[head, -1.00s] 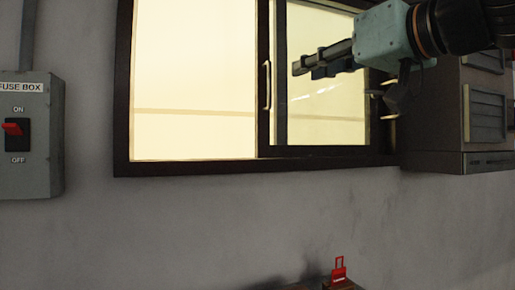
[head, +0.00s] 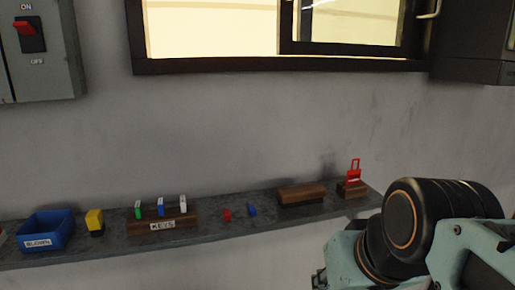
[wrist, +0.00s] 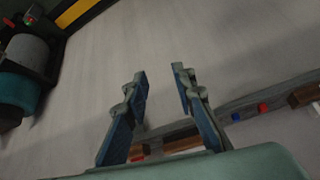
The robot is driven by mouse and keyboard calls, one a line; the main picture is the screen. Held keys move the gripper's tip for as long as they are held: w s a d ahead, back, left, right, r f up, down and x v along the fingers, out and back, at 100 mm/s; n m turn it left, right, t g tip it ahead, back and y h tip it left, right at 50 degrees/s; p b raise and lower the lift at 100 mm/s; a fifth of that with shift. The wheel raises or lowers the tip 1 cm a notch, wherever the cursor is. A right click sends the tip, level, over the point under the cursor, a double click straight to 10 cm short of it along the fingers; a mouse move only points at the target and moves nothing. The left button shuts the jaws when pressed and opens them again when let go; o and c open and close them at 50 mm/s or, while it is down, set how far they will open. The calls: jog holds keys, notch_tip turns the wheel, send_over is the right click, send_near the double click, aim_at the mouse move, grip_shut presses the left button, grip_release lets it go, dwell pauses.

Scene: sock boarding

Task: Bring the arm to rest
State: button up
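My gripper shows in the wrist view (wrist: 160,76) with its two blue-grey fingers apart and nothing between them. In the head view my arm comes in at the lower right, in front of the shelf's right end. Its fingers are mostly hidden or cut off there. No object is in the grip.
A grey shelf (head: 95,249) runs along the wall. It carries a blue bin (head: 45,230), a yellow block (head: 95,220), a wooden KEYS holder (head: 162,224), small red and blue pieces, and wooden blocks. A fuse box (head: 50,70) hangs upper left; a window is above.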

notch_tip(320, 180, down, 4)
jog(key=s+d+g+h, duration=0.1)
jog(key=s, duration=0.2)
notch_tip(320, 180, up, 14)
jog(key=p, duration=1.3)
jog(key=shift+w+p, duration=0.35)
jog(key=shift+d, duration=0.1)
